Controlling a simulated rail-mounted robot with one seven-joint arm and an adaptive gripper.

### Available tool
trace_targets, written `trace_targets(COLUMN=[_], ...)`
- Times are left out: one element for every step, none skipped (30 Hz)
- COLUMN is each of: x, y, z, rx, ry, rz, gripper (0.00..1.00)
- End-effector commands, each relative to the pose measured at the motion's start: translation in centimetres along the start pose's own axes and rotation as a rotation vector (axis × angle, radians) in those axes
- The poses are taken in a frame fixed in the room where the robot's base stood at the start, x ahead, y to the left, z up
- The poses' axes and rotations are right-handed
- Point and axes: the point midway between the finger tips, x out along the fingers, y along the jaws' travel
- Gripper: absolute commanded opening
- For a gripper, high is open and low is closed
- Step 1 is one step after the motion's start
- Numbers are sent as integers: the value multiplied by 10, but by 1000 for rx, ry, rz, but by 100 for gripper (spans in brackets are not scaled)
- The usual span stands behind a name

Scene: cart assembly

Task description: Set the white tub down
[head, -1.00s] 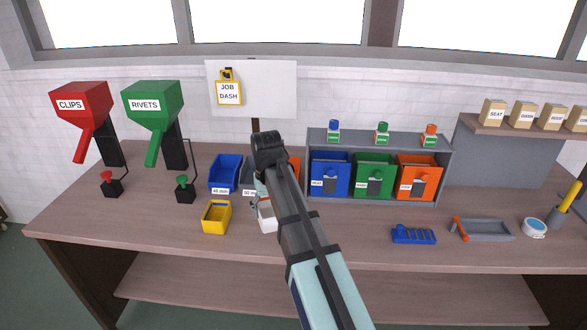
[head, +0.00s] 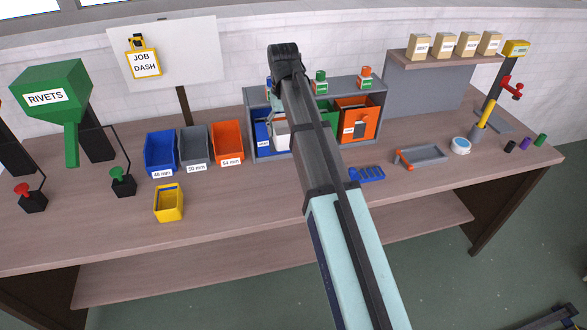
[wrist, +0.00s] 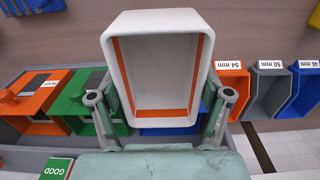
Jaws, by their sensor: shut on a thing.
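The white tub (wrist: 158,25) fills the middle of the wrist view, with orange lines along its inner walls; it looks empty. My gripper (wrist: 162,97) is shut on it, one finger at each side. In the head view a small part of the white tub (head: 281,134) shows left of my arm, in front of the blue bin (head: 262,133) of the grey rack.
The grey rack (head: 252,95) also holds a green bin and an orange bin (head: 357,122). Blue, grey and orange size bins (head: 228,143) stand left. A yellow tub (head: 169,205), blue slotted piece (head: 367,174) and grey tray (head: 421,156) lie forward. Bench (head: 240,200) front is largely clear.

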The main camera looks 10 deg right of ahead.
Motion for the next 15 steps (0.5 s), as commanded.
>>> trace_targets(x=[10,17,26,32,39,48,55,61,70,76,82,91,97,102,110], y=[0,0,0,0,0,0,0,0,0,0,0,0,0,0,0], z=[3,2,3,3,3,2,2,3,2,2,2,2,2,2,2], rx=[0,0,0,0,0,0,0,0,0,0,0,0,0,0,0], ry=[-4,-4,-5,-4,-4,-4,-4,-4,-4,-4,-4,-3,-4,-3,-3], rz=[0,0,0,0,0,0,0,0,0,0,0,0,0,0,0], gripper=[42,42,42,42,42,42,42,42,42,42,42,42,42,42,42])
